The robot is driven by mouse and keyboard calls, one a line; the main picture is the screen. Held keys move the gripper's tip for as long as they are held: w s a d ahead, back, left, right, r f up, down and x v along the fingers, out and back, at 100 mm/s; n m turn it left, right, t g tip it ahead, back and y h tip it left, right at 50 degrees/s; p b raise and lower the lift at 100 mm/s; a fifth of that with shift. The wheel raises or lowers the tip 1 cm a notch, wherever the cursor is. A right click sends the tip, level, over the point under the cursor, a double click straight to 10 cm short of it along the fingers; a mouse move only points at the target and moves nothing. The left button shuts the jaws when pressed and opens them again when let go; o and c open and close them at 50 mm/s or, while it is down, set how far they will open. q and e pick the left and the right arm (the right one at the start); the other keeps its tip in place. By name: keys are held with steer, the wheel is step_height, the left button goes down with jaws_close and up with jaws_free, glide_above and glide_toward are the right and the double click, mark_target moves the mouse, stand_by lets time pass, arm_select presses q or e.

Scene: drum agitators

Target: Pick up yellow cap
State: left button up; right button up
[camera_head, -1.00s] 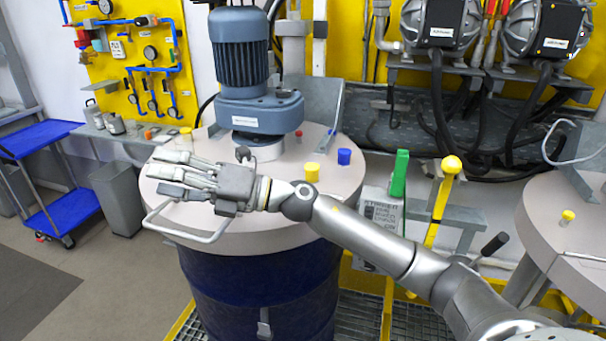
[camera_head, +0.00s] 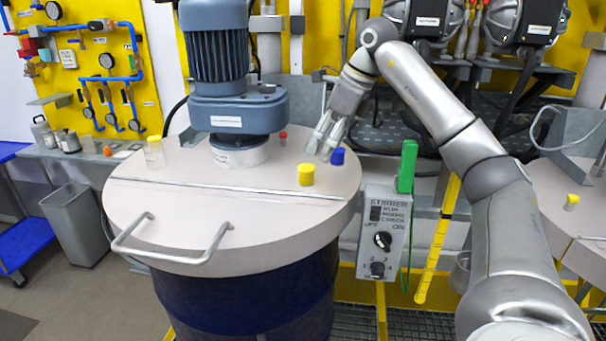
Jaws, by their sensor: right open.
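The yellow cap (camera_head: 306,174) sits on the pale round drum lid (camera_head: 190,205), toward its right side. A blue cap (camera_head: 338,156) stands just behind it and to its right. My right gripper (camera_head: 322,142) is open and points down over the right rear of the lid. Its fingertips are behind the yellow cap and close to the blue cap; I cannot tell whether they touch the blue one. Nothing shows between the fingers. My left gripper is not in view.
A blue-grey motor (camera_head: 238,110) stands on the lid. A small red piece (camera_head: 283,138) and a yellow-topped bottle (camera_head: 155,152) are also on it. The lid has a metal handle (camera_head: 170,258). A stirrer control box (camera_head: 385,230) with a green piece (camera_head: 407,166) is at the right.

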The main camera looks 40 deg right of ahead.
mark_target(309, 167)
steer(key=x, duration=0.3)
steer(key=shift+w+f, duration=0.2)
steer(key=shift+f, duration=0.15)
steer(key=shift+w+a+p+x, duration=0.15)
steer(key=shift+p+x, duration=0.1)
steer(key=shift+x, duration=0.65)
steer(key=shift+w+p+x, duration=0.1)
steer(key=shift+p+x, duration=0.15)
steer(key=shift+x, duration=0.7)
steer(key=shift+w+a+p+x, duration=0.15)
steer(key=shift+p+x, duration=0.1)
steer(key=shift+x, duration=0.65)
steer(key=shift+d+r, duration=0.1)
steer(key=shift+r, duration=0.15)
steer(key=shift+c, duration=0.4)
steer(key=c, duration=0.8)
